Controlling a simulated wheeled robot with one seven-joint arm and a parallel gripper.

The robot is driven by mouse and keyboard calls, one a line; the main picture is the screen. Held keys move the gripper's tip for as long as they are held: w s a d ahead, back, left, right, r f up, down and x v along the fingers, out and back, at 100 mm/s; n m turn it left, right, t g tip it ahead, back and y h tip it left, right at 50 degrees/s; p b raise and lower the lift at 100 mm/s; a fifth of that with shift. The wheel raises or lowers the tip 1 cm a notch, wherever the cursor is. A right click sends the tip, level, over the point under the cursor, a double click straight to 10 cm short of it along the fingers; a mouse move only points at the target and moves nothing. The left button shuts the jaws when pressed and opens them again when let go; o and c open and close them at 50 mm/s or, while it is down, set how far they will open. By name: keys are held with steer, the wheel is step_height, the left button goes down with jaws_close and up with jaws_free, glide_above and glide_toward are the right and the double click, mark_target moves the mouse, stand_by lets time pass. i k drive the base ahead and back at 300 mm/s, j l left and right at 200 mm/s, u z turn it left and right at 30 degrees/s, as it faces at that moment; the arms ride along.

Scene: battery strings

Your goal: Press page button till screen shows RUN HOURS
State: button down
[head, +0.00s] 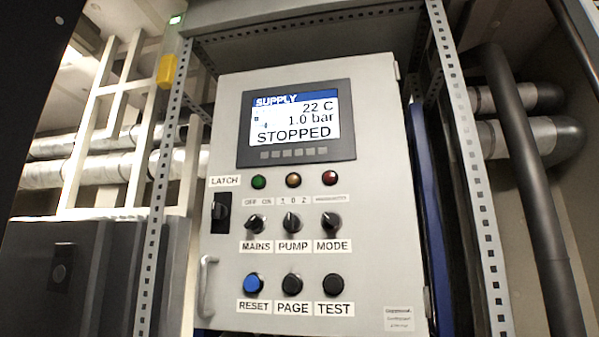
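The grey control cabinet (370,200) fills the middle of the head view. Its screen (296,122) shows a blue header reading SUPPLY, then 22 C, 1.0 bar and STOPPED. The black PAGE button (292,285) sits in the bottom row of the panel, above its PAGE label (293,308). The blue RESET button (253,284) is left of it and the black TEST button (334,285) is right of it. My gripper is not in view.
Three lamps, green (258,182), amber (293,180) and red (329,178), sit above the MAINS (255,223), PUMP (292,222) and MODE (331,222) knobs. A LATCH handle (221,212) and door handle (206,286) are at left. Perforated posts (470,170) flank the cabinet.

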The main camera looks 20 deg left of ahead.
mark_target(290, 285)
steer(key=u, duration=1.25)
